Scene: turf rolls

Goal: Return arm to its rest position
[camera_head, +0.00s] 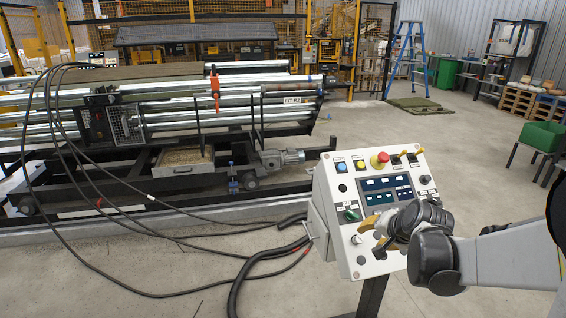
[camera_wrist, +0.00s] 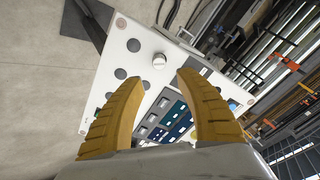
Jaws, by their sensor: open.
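My gripper (camera_head: 377,237) is at the lower part of a white control panel (camera_head: 345,215), at the end of my arm coming in from the right. In the wrist view the two yellow fingers of my gripper (camera_wrist: 158,85) are spread apart with nothing between them. The panel also shows in the wrist view (camera_wrist: 118,50), with a pale round knob (camera_wrist: 159,61) just beyond the fingertips. Whether the fingers touch the panel cannot be told. My arm hides the panel's lower right part.
A roller machine (camera_head: 220,100) with steel tubes fills the left. Black cables (camera_head: 150,293) loop over the floor to the panel. The floor between is open.

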